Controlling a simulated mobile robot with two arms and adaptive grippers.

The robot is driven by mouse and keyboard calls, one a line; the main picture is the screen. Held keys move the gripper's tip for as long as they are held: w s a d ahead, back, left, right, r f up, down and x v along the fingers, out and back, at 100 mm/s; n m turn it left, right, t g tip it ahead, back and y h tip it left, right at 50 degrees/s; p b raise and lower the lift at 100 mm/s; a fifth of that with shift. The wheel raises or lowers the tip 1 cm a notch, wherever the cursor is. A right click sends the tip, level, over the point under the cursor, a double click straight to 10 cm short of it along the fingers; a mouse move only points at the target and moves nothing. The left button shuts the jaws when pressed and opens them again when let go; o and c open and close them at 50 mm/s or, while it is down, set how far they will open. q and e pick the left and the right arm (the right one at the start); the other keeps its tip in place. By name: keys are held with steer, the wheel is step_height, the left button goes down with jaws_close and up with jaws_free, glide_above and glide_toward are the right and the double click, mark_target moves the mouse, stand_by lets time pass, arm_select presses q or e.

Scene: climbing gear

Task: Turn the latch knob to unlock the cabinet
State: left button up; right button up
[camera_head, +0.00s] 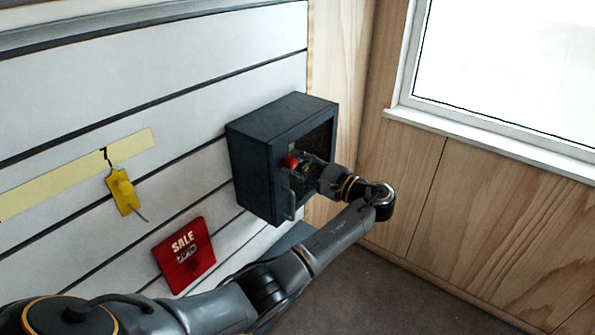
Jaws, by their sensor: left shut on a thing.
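The dark grey cabinet (258,168) is mounted on the slatted wall near the middle of the head view. A red latch knob (290,161) is on its front face, and a bar handle (290,198) is below it. My left gripper (297,164) is at the front of the cabinet, shut on the red knob. The fingers partly cover the knob, so its turned angle cannot be made out. The cabinet door appears closed, though my arm hides part of it. My right gripper is not in view.
A yellow tag-like item (123,190) hangs from a hook on the slatted wall, over a pale yellow strip (60,180). A red SALE sign (185,255) is below it. A window (510,70) and wood panelling stand at the right. Grey floor shows below.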

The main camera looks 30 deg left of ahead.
arm_select(q)
steer(key=n+b, duration=0.7)
steer(key=b, duration=0.1)
steer(key=shift+s+f+n, duration=0.1)
steer(key=shift+f+n, duration=0.2)
steer(key=shift+n, duration=0.1)
steer(key=shift+r+n+b, duration=0.15)
steer(key=shift+n+b, duration=0.65)
steer(key=shift+b, duration=0.25)
steer(key=o, duration=1.1)
steer(key=shift+o, duration=0.2)
steer(key=shift+d, duration=0.25)
steer(key=d, duration=1.1)
steer(key=shift+s+d, duration=0.25)
steer(key=shift+s, duration=0.2)
